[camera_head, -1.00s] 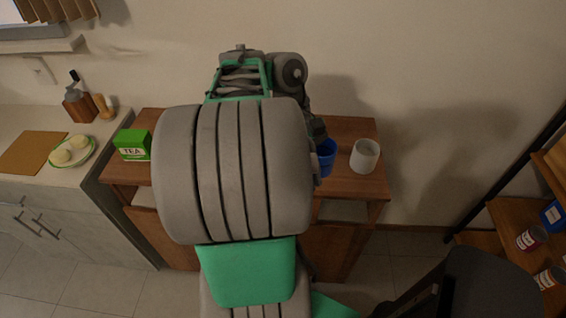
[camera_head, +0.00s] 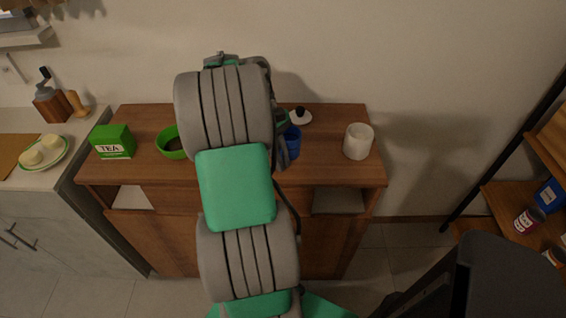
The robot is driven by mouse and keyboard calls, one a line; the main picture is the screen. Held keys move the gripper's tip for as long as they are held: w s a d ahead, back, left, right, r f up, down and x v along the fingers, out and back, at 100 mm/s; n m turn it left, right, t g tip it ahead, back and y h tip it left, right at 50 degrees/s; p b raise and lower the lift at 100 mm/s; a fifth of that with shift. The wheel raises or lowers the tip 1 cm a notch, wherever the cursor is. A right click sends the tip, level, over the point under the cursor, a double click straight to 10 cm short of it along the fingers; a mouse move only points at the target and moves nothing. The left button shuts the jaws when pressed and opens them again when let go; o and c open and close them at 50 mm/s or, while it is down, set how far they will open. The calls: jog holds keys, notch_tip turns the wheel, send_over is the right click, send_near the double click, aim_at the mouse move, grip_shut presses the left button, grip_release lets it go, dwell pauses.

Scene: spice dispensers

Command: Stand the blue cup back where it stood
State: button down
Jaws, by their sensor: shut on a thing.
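The blue cup (camera_head: 293,141) is at the right side of my arm, over the wooden cabinet top, and looks upright. My gripper (camera_head: 281,151) is mostly hidden behind my arm. Only a dark part of it shows at the cup's left side, and it is shut on the cup. The cup's left part is covered. I cannot tell whether its base touches the cabinet top.
On the wooden cabinet (camera_head: 335,174) stand a green tea box (camera_head: 113,142), a green bowl (camera_head: 171,143), a white cup (camera_head: 358,141) and a white round thing with a dark knob (camera_head: 300,117). The top between blue and white cups is clear. A shelf (camera_head: 508,207) stands right.

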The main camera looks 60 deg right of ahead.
jog(key=shift+f, duration=0.15)
jog(key=c, duration=1.5)
grip_release()
